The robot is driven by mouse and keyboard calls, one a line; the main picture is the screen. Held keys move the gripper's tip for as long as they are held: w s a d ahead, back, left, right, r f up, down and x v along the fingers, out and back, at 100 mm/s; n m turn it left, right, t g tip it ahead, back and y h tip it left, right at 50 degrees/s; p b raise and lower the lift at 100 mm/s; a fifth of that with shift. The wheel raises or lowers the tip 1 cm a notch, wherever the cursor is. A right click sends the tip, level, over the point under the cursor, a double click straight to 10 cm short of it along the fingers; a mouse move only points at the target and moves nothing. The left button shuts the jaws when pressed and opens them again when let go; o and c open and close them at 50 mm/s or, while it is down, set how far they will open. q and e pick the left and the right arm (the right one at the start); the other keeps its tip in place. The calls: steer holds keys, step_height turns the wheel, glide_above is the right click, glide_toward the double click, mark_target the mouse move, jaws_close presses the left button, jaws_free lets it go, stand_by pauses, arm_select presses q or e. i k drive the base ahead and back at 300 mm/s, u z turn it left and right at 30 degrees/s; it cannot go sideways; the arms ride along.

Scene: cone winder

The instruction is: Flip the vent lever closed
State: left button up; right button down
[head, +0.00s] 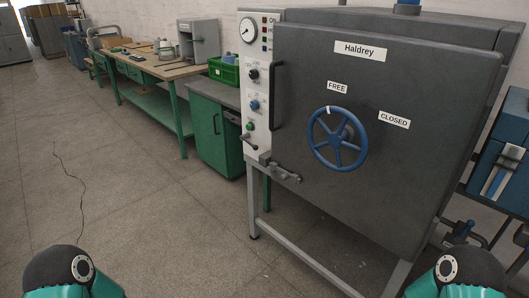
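The grey Haldrey oven (390,160) stands ahead with its door shut. No part is labelled legibly as a vent lever. A small dark lever (249,142) sticks out low on the white control panel (262,75). A grey metal handle-like fitting (284,172) sits at the door's lower left corner. I cannot tell which of these is the vent lever. Neither gripper is in view; only my teal and black arm parts show at the bottom corners.
A blue handwheel (338,138) is on the door, its white mark near the FREE label (337,87); a CLOSED label (394,120) is to its right. A green cabinet (214,130) and workbench (150,75) stand left.

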mark_target(249, 143)
steer(key=u, duration=0.2)
steer(key=i, duration=0.85)
steer(key=z, duration=0.15)
steer(key=k, duration=0.7)
steer(key=u, duration=0.15)
steer(key=i, duration=0.6)
steer(key=u, duration=0.6)
steer(key=i, duration=1.1)
steer(key=z, duration=0.1)
